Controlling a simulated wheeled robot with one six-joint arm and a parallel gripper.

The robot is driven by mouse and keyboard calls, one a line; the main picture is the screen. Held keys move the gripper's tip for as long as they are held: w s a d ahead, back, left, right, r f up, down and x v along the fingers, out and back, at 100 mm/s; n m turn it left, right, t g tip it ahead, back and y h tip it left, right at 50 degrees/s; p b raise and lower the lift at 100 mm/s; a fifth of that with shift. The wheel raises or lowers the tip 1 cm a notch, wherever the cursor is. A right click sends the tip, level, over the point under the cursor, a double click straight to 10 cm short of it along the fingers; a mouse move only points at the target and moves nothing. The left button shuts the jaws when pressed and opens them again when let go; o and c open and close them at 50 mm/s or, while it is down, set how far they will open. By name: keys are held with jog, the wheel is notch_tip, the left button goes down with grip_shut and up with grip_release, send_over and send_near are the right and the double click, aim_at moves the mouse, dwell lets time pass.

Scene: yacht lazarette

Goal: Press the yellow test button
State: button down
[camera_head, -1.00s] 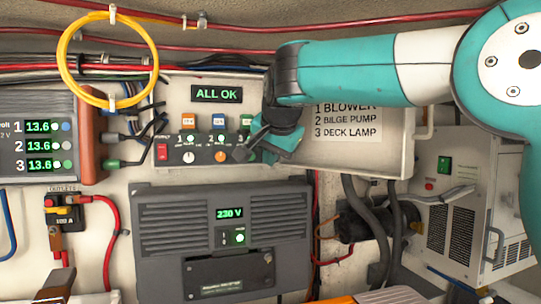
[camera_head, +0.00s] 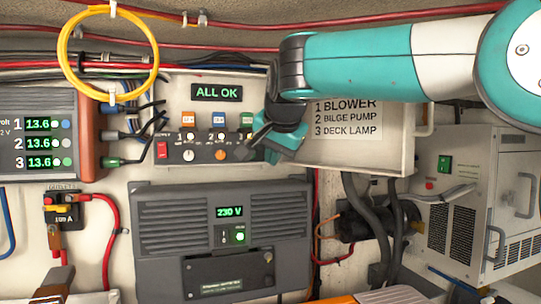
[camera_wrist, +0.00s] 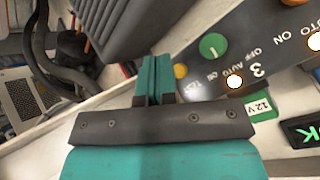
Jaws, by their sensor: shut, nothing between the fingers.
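A small yellow button (camera_wrist: 181,71) shows in the wrist view, low on the dark switch strip (camera_wrist: 280,50), beside a green knob (camera_wrist: 212,46) marked 3. My gripper (camera_wrist: 156,70) is shut and empty. Its fingertips appear just left of the yellow button in that view; I cannot tell whether they touch it. In the head view, my gripper (camera_head: 243,153) is in front of the right end of the switch strip (camera_head: 203,155) and hides the button and green knob there.
A green "ALL OK" display (camera_head: 217,92) is above the strip. A grey 230 V unit (camera_head: 160,235) sits below. An open labelled lid (camera_head: 365,155) is right of the gripper. Cables (camera_head: 355,195) hang under it.

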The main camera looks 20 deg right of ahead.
jog(key=shift+s+b, duration=0.95)
jog(key=shift+s, duration=1.5)
